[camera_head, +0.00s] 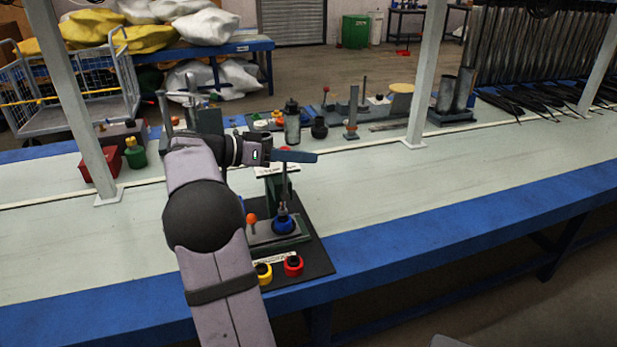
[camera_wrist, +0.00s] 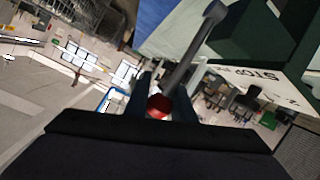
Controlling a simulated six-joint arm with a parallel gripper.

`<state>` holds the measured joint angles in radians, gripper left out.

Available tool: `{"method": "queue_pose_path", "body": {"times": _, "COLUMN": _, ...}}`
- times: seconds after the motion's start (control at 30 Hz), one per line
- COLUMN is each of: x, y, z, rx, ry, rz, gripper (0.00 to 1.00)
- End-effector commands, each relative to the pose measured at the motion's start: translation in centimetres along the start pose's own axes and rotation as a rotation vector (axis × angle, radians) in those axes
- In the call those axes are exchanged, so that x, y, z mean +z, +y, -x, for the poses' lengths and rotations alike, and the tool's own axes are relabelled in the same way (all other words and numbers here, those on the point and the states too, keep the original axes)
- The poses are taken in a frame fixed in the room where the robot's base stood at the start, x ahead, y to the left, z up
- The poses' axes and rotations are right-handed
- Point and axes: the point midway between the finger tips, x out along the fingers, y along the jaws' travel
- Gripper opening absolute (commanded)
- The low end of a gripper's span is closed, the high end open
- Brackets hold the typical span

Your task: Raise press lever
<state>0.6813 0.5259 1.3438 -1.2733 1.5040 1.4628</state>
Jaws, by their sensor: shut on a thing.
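The press (camera_head: 278,187) is a green column on a dark base plate at the table's front edge, with a white plate on top. The wrist view shows this white plate (camera_wrist: 262,76) with the letters STOP. The press lever (camera_wrist: 196,50) is a grey bar that runs down to a red knob (camera_wrist: 158,106). My gripper (camera_wrist: 165,98) is shut on this knob, with dark blue fingers on both sides. In the head view, my gripper (camera_head: 292,156) is level with the press top, and the lever is mostly hidden.
On the press base are a small orange-knobbed lever (camera_head: 251,218), a blue ring (camera_head: 284,224), a yellow button (camera_head: 263,272) and a red button (camera_head: 293,265). Bottles and fixtures stand behind. A white post (camera_head: 428,75) rises at right; the table right of the press is clear.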

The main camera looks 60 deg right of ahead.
Motion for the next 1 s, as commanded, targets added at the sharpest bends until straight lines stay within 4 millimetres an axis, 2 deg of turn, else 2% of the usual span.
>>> {"method": "queue_pose_path", "body": {"times": 0.03, "x": 0.5, "y": -0.3, "z": 0.2, "rx": 0.009, "ry": 0.026, "rz": 0.001, "gripper": 0.0}}
{"method": "queue_pose_path", "body": {"times": 0.3, "x": 0.1, "y": -0.2, "z": 1.3, "rx": 0.049, "ry": 0.11, "rz": 0.009, "gripper": 0.0}}
{"method": "queue_pose_path", "body": {"times": 0.8, "x": -0.1, "y": -0.1, "z": 1.6, "rx": 0.057, "ry": 0.128, "rz": 0.013, "gripper": 0.0}}
{"method": "queue_pose_path", "body": {"times": 0.83, "x": -0.1, "y": -0.2, "z": 1.6, "rx": 0.057, "ry": 0.128, "rz": 0.014, "gripper": 0.27}}
{"method": "queue_pose_path", "body": {"times": 0.9, "x": -0.1, "y": -0.2, "z": 1.6, "rx": 0.056, "ry": 0.127, "rz": 0.014, "gripper": 0.41}}
{"method": "queue_pose_path", "body": {"times": 1.0, "x": 0.0, "y": -0.1, "z": 1.6, "rx": 0.057, "ry": 0.127, "rz": 0.013, "gripper": 0.41}}
